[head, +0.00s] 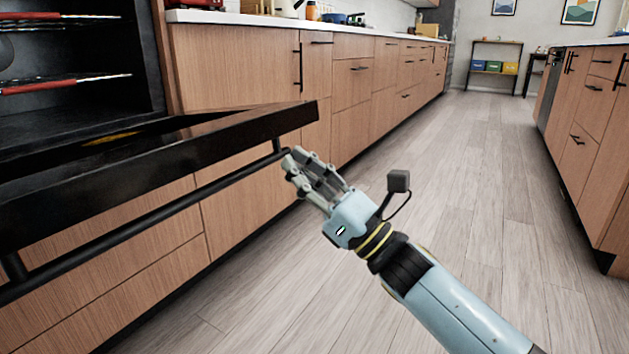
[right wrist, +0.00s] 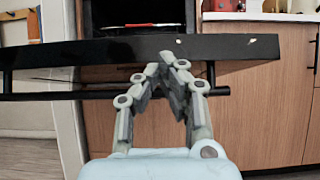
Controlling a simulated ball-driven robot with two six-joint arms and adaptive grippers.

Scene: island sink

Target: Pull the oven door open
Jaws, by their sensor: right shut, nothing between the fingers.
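The black oven door (head: 160,150) is folded down and out from the oven cavity (head: 70,70) at the left of the head view. Its bar handle (head: 130,217) runs along the door's outer side. My right gripper (head: 292,160) is at the handle's far end, with its fingers shut and nothing between them. In the right wrist view the gripper (right wrist: 167,58) points at the door (right wrist: 100,50), and the handle (right wrist: 50,95) passes behind the fingers. I cannot tell whether the fingers touch the handle. My left gripper is not in view.
Red-edged racks (head: 70,85) show inside the oven. Wooden cabinets (head: 350,75) with black handles line the left side, and an island (head: 590,110) stands at the right. The wood floor (head: 480,180) between them is clear.

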